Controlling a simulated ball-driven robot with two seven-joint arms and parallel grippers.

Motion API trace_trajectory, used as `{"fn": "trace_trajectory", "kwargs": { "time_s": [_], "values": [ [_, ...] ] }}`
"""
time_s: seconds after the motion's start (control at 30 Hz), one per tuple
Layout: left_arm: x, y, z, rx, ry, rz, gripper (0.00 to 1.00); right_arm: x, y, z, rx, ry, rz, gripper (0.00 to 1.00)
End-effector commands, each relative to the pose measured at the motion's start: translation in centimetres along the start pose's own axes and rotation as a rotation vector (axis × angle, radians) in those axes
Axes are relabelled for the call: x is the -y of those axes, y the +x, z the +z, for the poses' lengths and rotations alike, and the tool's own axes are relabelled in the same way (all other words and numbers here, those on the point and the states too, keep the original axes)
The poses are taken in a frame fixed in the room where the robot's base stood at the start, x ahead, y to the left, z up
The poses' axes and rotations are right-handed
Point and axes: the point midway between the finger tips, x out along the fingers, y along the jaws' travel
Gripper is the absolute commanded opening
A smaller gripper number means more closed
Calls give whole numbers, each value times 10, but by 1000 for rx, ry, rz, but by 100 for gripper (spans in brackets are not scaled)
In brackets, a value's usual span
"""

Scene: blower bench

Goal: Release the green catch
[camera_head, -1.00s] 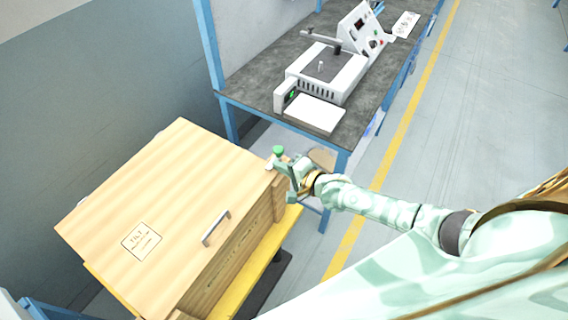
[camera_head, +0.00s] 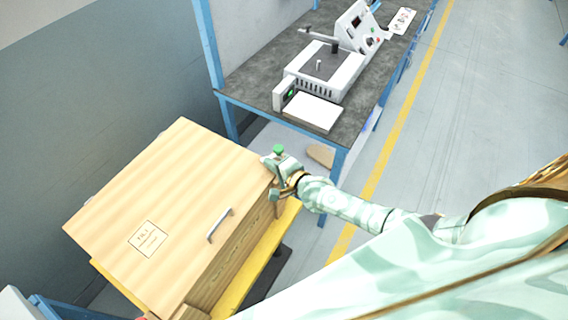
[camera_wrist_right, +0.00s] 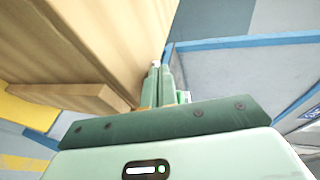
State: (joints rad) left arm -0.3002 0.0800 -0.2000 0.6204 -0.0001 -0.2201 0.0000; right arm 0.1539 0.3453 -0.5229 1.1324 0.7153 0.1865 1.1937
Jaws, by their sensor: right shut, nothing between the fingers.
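A wooden crate (camera_head: 150,200) with a closed-looking lid stands at the left. The green catch (camera_head: 279,150) shows as a small green knob at the crate's far right corner. My right gripper (camera_head: 268,161) is at that corner, right beside the knob; I cannot tell whether they touch. In the right wrist view its fingers (camera_wrist_right: 160,84) are shut together with nothing between them, close along the crate's wooden side (camera_wrist_right: 100,45). The catch cannot be made out clearly in the wrist view. My left gripper is not in view.
The crate rests on a yellow stand (camera_head: 262,245). A lid handle (camera_head: 221,225) and a paper label (camera_head: 148,239) are on the crate. Behind is a blue-framed bench (camera_head: 250,80) with a white device (camera_head: 345,72). The floor at right is clear.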

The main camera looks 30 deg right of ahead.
Motion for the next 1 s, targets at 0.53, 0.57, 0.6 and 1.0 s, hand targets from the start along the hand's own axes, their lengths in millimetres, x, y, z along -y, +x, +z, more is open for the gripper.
{"fn": "trace_trajectory", "kwargs": {
  "time_s": [0.53, 0.57, 0.6, 1.0],
  "values": [
    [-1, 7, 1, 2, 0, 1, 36, 6, 19, 5, 0, -1, -1, 0],
    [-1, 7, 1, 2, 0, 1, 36, 6, 19, 5, 0, -1, -1, 0],
    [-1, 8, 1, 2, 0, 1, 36, 6, 20, 5, 0, -1, 0, 0],
    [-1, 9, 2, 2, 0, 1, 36, 8, 24, 5, 0, 1, -1, 0]
  ]
}}
